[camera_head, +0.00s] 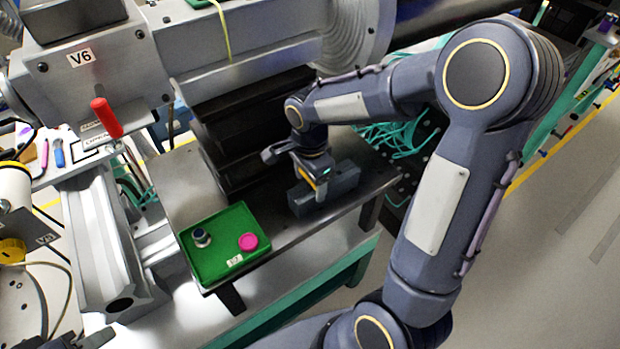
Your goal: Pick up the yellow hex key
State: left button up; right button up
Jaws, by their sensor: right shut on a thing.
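My right gripper (318,194) points down at the dark bench beside the green tray. It is shut on a thin yellow piece, which appears to be the yellow hex key (309,180). Only a short yellow strip shows between the blue-grey gripper parts. The rest of the key is hidden, and I cannot tell whether it touches the bench top. A dark grey piece (92,339) cut off at the bottom left edge may be my left gripper; its jaws cannot be made out.
A green tray (214,271) on the bench (291,232) holds a pink disc (248,242) and a small metal knob (201,237). A red handle (106,117) sticks up at left. Teal cables (392,139) lie behind my right arm.

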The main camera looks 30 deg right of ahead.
jog(key=shift+r, duration=0.15)
notch_tip(320, 180, up, 10)
jog(key=shift+f, duration=0.1)
jog(key=shift+s+f, duration=0.1)
dwell(0.6)
